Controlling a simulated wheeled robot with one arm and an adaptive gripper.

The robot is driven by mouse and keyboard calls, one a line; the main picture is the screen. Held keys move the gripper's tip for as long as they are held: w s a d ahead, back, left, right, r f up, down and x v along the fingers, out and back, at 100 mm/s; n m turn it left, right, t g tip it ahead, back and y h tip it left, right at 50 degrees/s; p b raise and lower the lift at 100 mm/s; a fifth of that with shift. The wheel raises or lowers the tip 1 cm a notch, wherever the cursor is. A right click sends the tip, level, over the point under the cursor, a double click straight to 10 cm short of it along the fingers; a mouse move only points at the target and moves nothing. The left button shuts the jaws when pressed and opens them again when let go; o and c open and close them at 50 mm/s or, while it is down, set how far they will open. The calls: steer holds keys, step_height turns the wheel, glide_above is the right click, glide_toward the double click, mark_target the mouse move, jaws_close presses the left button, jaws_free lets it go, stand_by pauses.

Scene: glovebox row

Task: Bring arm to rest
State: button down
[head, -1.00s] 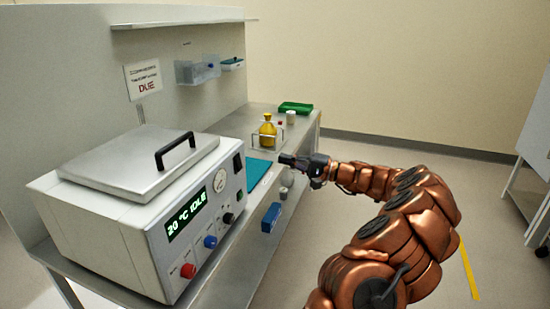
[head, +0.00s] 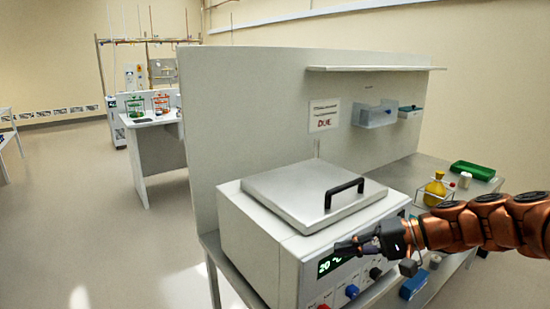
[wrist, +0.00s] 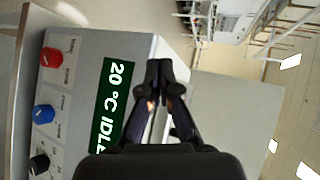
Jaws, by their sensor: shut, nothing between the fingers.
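My arm reaches in from the right in the head view. My gripper (head: 347,246) points left, in front of the display panel of a white bath unit (head: 262,252), and hides part of the display. In the wrist view my gripper (wrist: 159,85) has its fingertips together with nothing between them. The green "20 °C IDLE" display (wrist: 112,100) shows beside the fingers there. I cannot tell the exact gap between the gripper and the panel.
The unit has a closed metal lid (head: 285,190) with a black handle (head: 344,190). Behind my arm, a yellow flask (head: 435,190) and a green tray (head: 473,170) stand on the bench. A second bench (head: 150,135) is at the back left. Open floor (head: 90,220) lies to the left.

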steer(key=s+a+f+n+g+h+p, duration=0.1)
steer(key=s+a+f+g+h, duration=0.15)
steer(key=s, duration=0.55)
steer(key=s+a+f+n+g+h, duration=0.2)
steer(key=s+a+h, duration=0.15)
steer(key=s, duration=0.35)
steer(key=s+d+f+h+p, duration=0.1)
steer(key=s+d+f+h, duration=0.1)
steer(key=s, duration=0.5)
steer(key=s+d+f+h+p, duration=0.1)
steer(key=s+d+f+h, duration=0.1)
steer(key=s+d+h, duration=0.3)
steer(key=s+d, duration=0.2)
steer(key=s, duration=0.1)
steer(key=shift+s+f, duration=0.25)
